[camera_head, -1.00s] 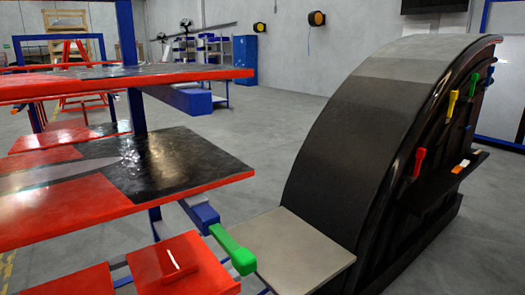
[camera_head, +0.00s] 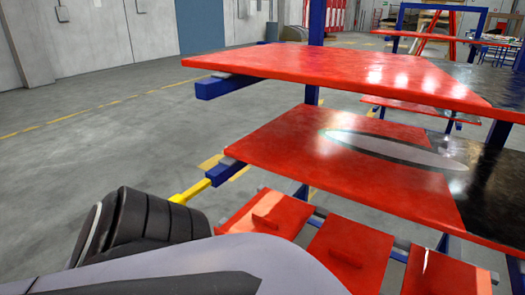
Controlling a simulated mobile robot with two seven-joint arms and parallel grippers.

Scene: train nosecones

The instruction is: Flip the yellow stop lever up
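A yellow stop lever (camera_head: 190,191) sticks out from the end of a blue bar (camera_head: 223,172) at the left side of the red rack. It slopes down and to the left, and its lower end meets the edge of a black, ribbed part of my arm, which may hide some of it. My arm fills the lower left foreground, grey and black. Neither gripper's fingers show in this view.
The rack has a red upper shelf (camera_head: 330,72) and a red middle shelf (camera_head: 290,145) with dark panels at right. Red plates (camera_head: 268,214) sit lower down. The grey floor (camera_head: 100,130) to the left of the rack is open, with a wall and doors behind.

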